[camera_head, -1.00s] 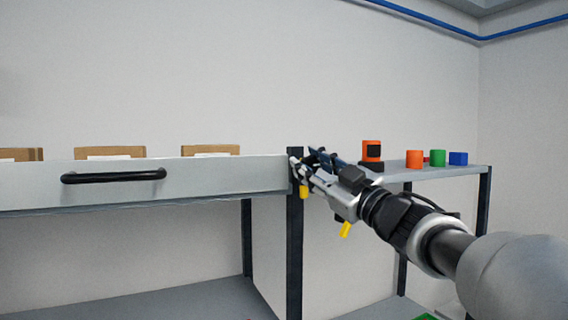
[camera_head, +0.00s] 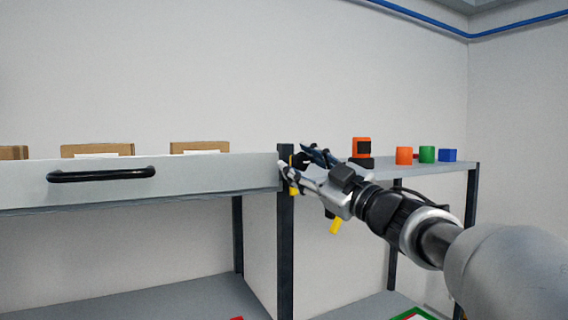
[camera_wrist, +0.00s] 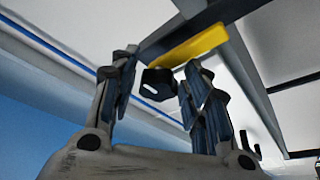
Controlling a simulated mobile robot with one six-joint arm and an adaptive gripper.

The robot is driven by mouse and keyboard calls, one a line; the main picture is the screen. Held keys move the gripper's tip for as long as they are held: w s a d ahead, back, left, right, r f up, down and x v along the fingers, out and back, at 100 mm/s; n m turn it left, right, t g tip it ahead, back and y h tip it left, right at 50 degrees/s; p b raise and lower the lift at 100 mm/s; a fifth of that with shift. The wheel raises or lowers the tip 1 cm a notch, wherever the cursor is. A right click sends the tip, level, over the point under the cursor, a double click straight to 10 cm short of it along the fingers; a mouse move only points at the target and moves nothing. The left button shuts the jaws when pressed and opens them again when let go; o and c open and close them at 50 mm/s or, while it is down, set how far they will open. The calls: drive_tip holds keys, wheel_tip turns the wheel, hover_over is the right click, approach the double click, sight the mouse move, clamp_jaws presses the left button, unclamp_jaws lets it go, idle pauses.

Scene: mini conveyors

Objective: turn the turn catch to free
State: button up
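The turn catch shows in the wrist view as a yellow bar (camera_wrist: 188,47) with a black knob (camera_wrist: 158,84) in front of it. In the head view a small yellow part (camera_head: 294,190) shows beside the dark post at the drawer's right end, partly hidden by my gripper. My gripper (camera_head: 297,164) is at the top of that post. In the wrist view its two fingers (camera_wrist: 158,82) are apart, one on each side of the black knob. I cannot tell whether they touch it.
A grey drawer front (camera_head: 220,174) with a black handle (camera_head: 101,174) is on the left, with cardboard boxes (camera_head: 97,149) behind it. On the right shelf (camera_head: 440,170) stand an orange-and-black object (camera_head: 361,148) and orange, green (camera_head: 427,154) and blue blocks.

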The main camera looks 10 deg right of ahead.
drive_tip(key=shift+o, duration=0.5)
drive_tip(key=shift+r, duration=0.15)
drive_tip(key=shift+s, duration=0.1)
drive_tip(key=v, duration=1.2)
